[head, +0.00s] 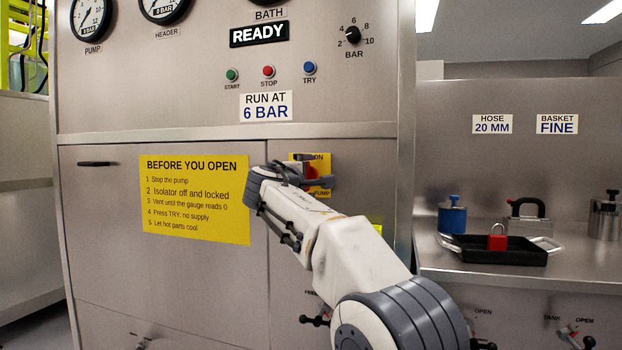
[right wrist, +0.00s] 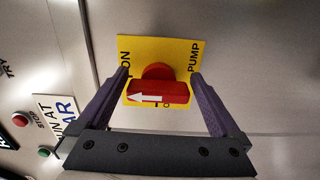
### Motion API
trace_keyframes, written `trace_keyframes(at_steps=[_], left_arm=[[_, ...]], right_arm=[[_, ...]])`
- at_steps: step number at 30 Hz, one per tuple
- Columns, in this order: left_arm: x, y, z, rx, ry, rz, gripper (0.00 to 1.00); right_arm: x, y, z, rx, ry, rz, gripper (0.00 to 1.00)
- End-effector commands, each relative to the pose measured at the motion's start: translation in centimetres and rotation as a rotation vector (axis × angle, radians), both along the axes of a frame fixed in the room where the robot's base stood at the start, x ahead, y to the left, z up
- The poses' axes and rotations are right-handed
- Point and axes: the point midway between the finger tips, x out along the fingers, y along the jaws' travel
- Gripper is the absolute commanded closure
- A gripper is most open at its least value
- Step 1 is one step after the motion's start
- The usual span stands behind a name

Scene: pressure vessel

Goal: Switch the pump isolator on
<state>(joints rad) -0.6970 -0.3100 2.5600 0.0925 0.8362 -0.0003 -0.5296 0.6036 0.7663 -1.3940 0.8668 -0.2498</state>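The pump isolator is a red rotary handle (right wrist: 158,92) on a yellow plate (right wrist: 181,50). The plate reads ON at its left and PUMP at its right in the right wrist view; in the head view ON is at the top. The handle's white arrow points left in the wrist view, towards the ON side. My right gripper (right wrist: 160,76) is open, one finger beyond each end of the handle; contact cannot be told. In the head view my right gripper (head: 298,172) partly covers the isolator handle (head: 312,173). My left gripper is out of view.
A yellow instruction sign (head: 195,199) is left of the isolator. START, STOP and TRY buttons (head: 268,71) are above, under a READY display (head: 259,34).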

Motion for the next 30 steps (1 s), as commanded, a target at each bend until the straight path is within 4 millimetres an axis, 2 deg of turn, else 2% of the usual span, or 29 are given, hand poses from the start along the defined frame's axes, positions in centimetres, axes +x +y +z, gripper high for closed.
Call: trace_keyframes(at_steps=[4, 7, 15, 21, 30], left_arm=[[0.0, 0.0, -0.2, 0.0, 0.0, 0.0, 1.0], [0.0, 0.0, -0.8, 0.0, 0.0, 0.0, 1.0], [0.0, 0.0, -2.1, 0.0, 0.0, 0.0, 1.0], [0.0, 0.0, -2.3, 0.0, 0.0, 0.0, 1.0], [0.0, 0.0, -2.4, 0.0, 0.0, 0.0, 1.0]], right_arm=[[-0.4, 0.3, 0.0, -0.001, -0.001, 0.004, 0.0], [-1.5, 0.7, -0.1, -0.002, -0.002, 0.006, 0.0], [-6.7, 2.3, -0.1, 0.0, 0.0, 0.006, 0.0], [-9.4, 3.1, 0.0, 0.0, 0.0, 0.002, 0.0], [-10.1, 3.2, 0.0, 0.0, 0.0, -0.001, 0.0]])
